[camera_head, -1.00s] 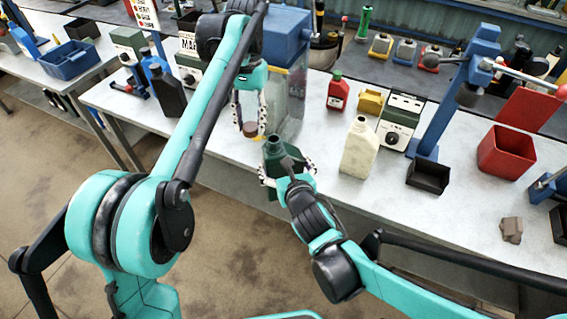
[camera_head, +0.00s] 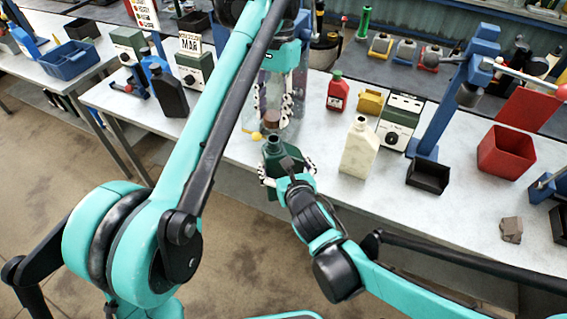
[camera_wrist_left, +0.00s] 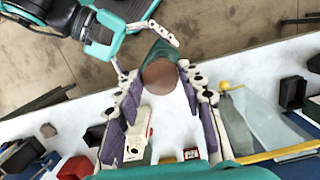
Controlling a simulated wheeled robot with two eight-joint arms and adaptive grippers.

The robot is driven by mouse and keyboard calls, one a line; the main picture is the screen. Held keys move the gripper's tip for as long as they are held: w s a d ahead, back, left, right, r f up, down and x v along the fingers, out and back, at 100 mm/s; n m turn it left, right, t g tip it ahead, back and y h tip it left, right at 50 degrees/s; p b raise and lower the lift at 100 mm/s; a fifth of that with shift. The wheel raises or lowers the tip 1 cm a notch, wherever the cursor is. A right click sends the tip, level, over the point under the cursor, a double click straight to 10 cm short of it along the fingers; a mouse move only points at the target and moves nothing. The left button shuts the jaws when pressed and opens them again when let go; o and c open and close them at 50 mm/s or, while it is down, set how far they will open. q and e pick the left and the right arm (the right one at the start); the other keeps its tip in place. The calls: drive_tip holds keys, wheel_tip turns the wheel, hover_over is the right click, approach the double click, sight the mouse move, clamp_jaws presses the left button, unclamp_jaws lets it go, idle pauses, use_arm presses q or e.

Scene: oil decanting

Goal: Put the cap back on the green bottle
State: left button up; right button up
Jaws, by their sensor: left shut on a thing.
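The brown cap (camera_head: 271,119) is between the fingertips of my left gripper (camera_head: 272,112), which points down and is shut on it. The green bottle (camera_head: 274,153) is upright in front of the table edge, its open mouth just below the cap in the head view, with a small gap between them. My right gripper (camera_head: 288,172) is closed around the bottle's body. In the left wrist view the cap (camera_wrist_left: 160,74) shows between my left fingers (camera_wrist_left: 158,78) and covers the mouth of the green bottle (camera_wrist_left: 155,49).
A cream bottle (camera_head: 359,148) and a red bottle (camera_head: 338,92) stand to the right on the table (camera_head: 225,145). A clear tank is behind my left gripper. A black tray (camera_head: 428,176) and a red bin (camera_head: 506,152) are farther right.

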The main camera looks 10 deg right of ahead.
sight(273, 139)
use_arm(q)
drive_tip(key=shift+f, duration=1.7)
drive_tip(key=shift+s, duration=0.15)
drive_tip(key=shift+f, duration=0.85)
drive_tip(key=shift+f, duration=0.5)
